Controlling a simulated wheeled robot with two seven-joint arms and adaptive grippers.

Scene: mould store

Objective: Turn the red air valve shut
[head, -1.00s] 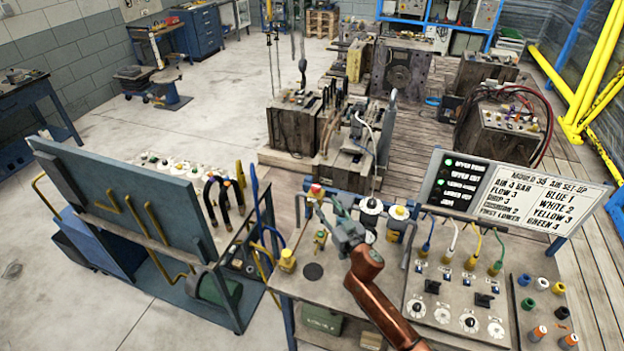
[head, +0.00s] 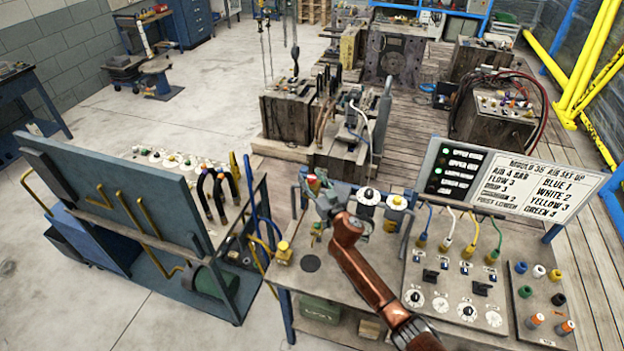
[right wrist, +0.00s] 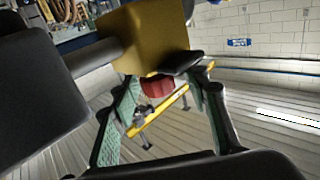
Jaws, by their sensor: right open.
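The red air valve (head: 312,182) stands at the back left of the workbench, partly covered by my right gripper (head: 322,200) in the head view. In the right wrist view the red knob (right wrist: 157,87) shows between the two green-padded fingers of the right gripper (right wrist: 160,122), below a yellow block (right wrist: 150,37). The fingers are apart, with the knob between them in this view. Whether either finger touches it cannot be told. My left gripper is not in view.
Coloured hoses (head: 447,230) and dials lie farther right, below a set-up sign (head: 515,185). A yellow-topped fitting (head: 283,250) stands to the left. A panel stand (head: 110,205) fills the left side.

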